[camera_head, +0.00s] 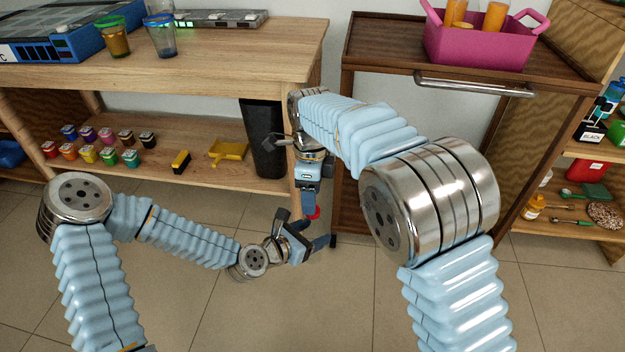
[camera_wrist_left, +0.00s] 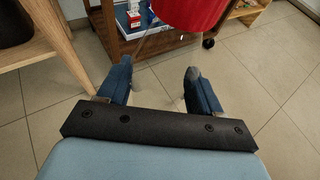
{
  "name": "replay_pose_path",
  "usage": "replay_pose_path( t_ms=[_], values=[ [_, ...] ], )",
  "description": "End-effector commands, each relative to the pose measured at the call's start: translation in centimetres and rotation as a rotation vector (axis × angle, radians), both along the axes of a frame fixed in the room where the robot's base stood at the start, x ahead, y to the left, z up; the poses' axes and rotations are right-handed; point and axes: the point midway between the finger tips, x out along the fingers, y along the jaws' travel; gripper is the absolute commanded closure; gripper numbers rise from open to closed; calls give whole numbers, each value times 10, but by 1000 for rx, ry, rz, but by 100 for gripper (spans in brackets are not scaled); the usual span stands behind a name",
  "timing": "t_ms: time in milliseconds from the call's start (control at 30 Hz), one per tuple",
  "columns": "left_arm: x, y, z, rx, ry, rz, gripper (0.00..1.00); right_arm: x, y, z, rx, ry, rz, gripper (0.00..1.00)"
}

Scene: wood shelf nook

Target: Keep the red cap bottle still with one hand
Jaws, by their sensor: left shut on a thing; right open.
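The bottle's red cap (camera_head: 315,213) shows as a small red patch between my two grippers in the head view. In the left wrist view the red cap (camera_wrist_left: 186,12) is large and close at the top edge. My left gripper (camera_head: 315,236) is shut on the bottle below the cap. Its two fingers (camera_wrist_left: 158,74) stand apart in the left wrist view, and the bottle's body is hard to make out between them. My right gripper (camera_head: 310,203) points down just above the cap and is open; whether it touches the cap I cannot tell.
A wooden shelf table (camera_head: 240,65) with small paint jars (camera_head: 108,137) is at the left. A black bin (camera_head: 264,150) stands near its right leg. A dark wooden cart (camera_head: 385,45) carries a pink basket (camera_head: 475,45). The tiled floor (camera_head: 325,300) below is clear.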

Motion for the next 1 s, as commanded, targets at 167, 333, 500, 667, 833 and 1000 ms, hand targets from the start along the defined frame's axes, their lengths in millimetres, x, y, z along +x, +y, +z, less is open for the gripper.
replay_pose_path(
  t_ms=[167, 333, 500, 667, 833, 1000],
  values=[
    [0, 0, 1, 0, -1, 0, 100, -2, -1, 2, 35, 22, 586, 42],
    [0, 0, 1, 0, -1, 0, 100, -3, -1, 7, 71, 27, 1163, 42],
    [0, 0, 1, 0, -1, 0, 100, -2, -1, 16, 99, 19, 1736, 42],
    [0, 0, 1, 0, -1, 0, 100, 0, -2, 27, 103, 6, 2220, 42],
    [0, 0, 1, -1, -2, 0, 100, 1, -3, 35, 93, -1, 2571, 42],
    [0, 0, 1, 0, -1, 0, 100, 2, -3, 39, 85, -2, 2726, 42]
  ],
)
